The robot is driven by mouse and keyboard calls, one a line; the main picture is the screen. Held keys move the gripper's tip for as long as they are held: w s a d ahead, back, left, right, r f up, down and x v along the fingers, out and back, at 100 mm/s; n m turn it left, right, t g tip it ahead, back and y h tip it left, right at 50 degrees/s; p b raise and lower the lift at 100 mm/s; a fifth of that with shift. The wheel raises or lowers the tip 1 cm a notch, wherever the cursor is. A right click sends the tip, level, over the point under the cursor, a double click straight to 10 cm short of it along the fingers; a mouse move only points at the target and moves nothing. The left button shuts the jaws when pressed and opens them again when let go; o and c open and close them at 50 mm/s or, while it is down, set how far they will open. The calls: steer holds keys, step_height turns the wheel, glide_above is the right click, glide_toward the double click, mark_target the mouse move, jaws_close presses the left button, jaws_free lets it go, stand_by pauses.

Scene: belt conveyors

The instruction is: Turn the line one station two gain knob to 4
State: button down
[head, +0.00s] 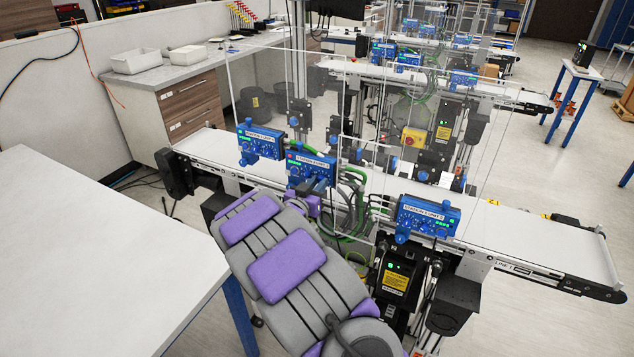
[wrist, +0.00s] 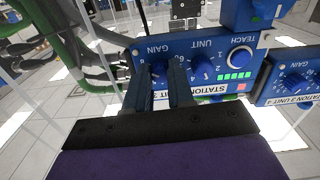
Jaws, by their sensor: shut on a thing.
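My gripper (wrist: 162,75) is shut on the gain knob (wrist: 160,68) of a blue control box (wrist: 205,50), which shows upside down in the wrist view. The fingers stand on either side of the knob and hide most of it, so its pointer setting cannot be read. The box's unit dial (wrist: 202,69) and teach dial (wrist: 239,59) are beside the fingers. In the head view, my arm reaches to the middle blue box (head: 311,168) on the near conveyor, and its gripper end is mostly hidden. The station label is partly covered and too small to read surely.
A second blue box (wrist: 292,82) with its own gain knob sits close beside. Another box (head: 427,216) is to the right on the near belt (head: 535,238). Clear panels (head: 265,90) and green cables (head: 352,200) stand close. A white table (head: 95,250) is at left.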

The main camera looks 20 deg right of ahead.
steer(key=n+p, duration=0.1)
steer(key=p, duration=0.1)
steer(key=n+p, duration=0.1)
steer(key=p, duration=0.2)
steer(key=shift+r+p, duration=0.35)
steer(key=shift+r, duration=0.05)
steer(key=n+p, duration=0.2)
steer(key=p, duration=0.2)
steer(key=shift+n, duration=0.3)
steer(key=n+p, duration=0.2)
steer(key=p, duration=0.1)
steer(key=shift+p, duration=0.35)
steer(key=n+p, duration=0.2)
steer(key=shift+f+n+p, duration=0.2)
steer(key=shift+n+p, duration=0.1)
steer(key=shift+w, duration=0.1)
steer(key=c, duration=1)
jaws_free()
steer(key=shift+w+a+f, duration=0.1)
steer(key=shift+f, duration=0.05)
